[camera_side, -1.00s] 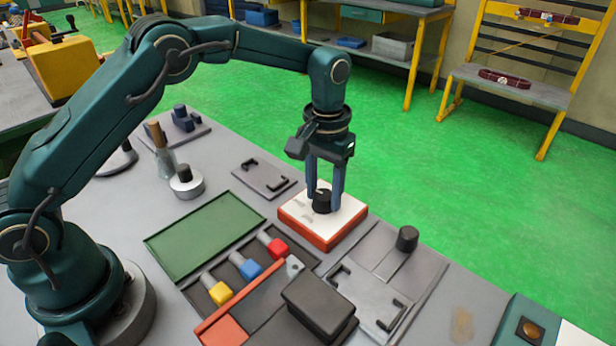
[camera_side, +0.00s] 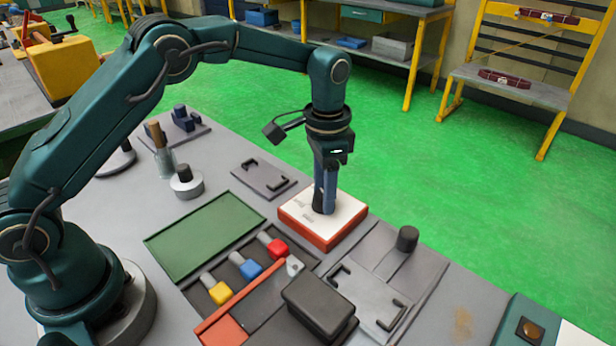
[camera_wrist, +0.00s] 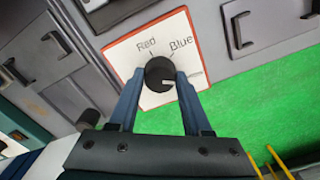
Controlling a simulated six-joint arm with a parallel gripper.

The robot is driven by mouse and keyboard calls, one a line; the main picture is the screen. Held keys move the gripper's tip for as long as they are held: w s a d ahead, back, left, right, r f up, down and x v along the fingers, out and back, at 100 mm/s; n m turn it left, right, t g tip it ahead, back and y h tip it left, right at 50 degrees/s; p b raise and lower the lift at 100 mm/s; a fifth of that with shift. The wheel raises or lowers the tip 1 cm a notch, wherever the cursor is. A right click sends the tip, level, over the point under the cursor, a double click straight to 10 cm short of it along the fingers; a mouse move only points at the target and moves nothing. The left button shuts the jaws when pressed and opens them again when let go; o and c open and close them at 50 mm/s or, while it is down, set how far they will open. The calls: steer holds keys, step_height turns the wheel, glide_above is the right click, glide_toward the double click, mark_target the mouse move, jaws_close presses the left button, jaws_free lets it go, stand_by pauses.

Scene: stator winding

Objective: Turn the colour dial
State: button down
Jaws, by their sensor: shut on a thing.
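The colour dial is a black round knob (camera_wrist: 160,74) on a white plate with an orange-red border (camera_side: 332,242). In the wrist view the plate carries the words Red and Blue, and a pale pointer mark on the knob points to the right, below the word Blue. My gripper (camera_wrist: 160,78) is shut on the knob, one blue finger on each side. In the side view my gripper (camera_side: 324,205) points straight down at the plate, and its fingers mostly hide the knob.
A green tray (camera_side: 203,236) and a rack with yellow, blue and red pieces (camera_side: 250,268) lie left of the dial. A black box (camera_side: 318,305) stands in front. A grey fixture plate with a black knob (camera_side: 407,238) is at right. A small grey plate (camera_side: 264,180) lies behind.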

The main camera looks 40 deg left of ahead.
stand_by(0.4)
steer(key=shift+c, duration=1.7)
jaws_free()
steer(key=shift+r, duration=2.6)
steer(key=s+a+r+n+t, duration=0.1)
steer(key=s+a+r+t, duration=0.1)
steer(key=s+r, duration=0.35)
steer(key=s+a+r+n+t, duration=0.1)
steer(key=s+a+r+t, duration=0.15)
steer(key=r, duration=0.55)
steer(key=s+a+f+n+t, duration=0.1)
steer(key=s+f+n, duration=0.3)
steer(key=s+f, duration=0.3)
steer(key=s, duration=0.5)
steer(key=shift+s+a, duration=0.15)
steer(key=shift+s, duration=0.2)
